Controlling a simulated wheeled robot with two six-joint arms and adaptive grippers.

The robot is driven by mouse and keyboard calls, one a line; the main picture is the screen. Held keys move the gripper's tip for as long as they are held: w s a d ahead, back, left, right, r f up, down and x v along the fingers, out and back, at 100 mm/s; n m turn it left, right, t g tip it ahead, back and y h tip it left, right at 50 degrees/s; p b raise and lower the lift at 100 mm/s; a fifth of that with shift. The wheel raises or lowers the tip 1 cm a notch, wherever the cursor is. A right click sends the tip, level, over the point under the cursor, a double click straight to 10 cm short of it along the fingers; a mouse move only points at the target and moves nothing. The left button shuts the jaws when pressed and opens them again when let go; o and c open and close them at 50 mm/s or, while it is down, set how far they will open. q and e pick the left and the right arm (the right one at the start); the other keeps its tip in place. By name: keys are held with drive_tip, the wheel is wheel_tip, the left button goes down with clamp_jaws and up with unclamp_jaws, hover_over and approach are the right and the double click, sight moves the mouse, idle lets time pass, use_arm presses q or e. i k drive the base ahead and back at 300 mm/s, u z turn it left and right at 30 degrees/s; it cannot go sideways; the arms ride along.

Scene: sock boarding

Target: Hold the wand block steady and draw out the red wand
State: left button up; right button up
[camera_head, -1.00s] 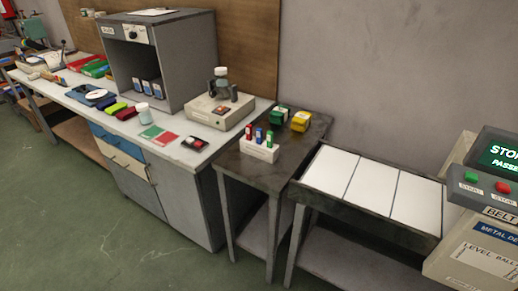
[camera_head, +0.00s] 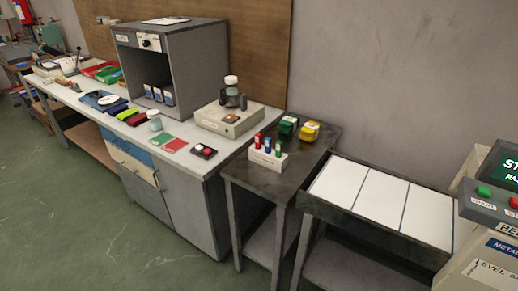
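A white wand block (camera_head: 267,158) stands on the small dark side table (camera_head: 298,173), near its left edge. Several wands stand upright in it. The red wand (camera_head: 258,140) is the leftmost, a blue wand (camera_head: 267,145) is in the middle, and a green wand (camera_head: 278,147) is on the right. Neither of my grippers is in view, and nothing touches the block.
Green (camera_head: 288,124) and yellow (camera_head: 309,131) objects sit behind the block on the same table. A grey device (camera_head: 228,118) stands on the bench to the left. A white-panelled conveyor (camera_head: 380,200) and a control panel (camera_head: 490,205) are at right. The green floor is clear.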

sight(257, 137)
drive_tip(key=u, duration=0.5)
drive_tip(key=k, duration=0.6)
drive_tip(key=u, duration=0.75)
drive_tip(key=i, duration=0.85)
drive_tip(key=z, duration=0.7)
drive_tip(key=i, duration=0.75)
drive_tip(key=z, duration=0.85)
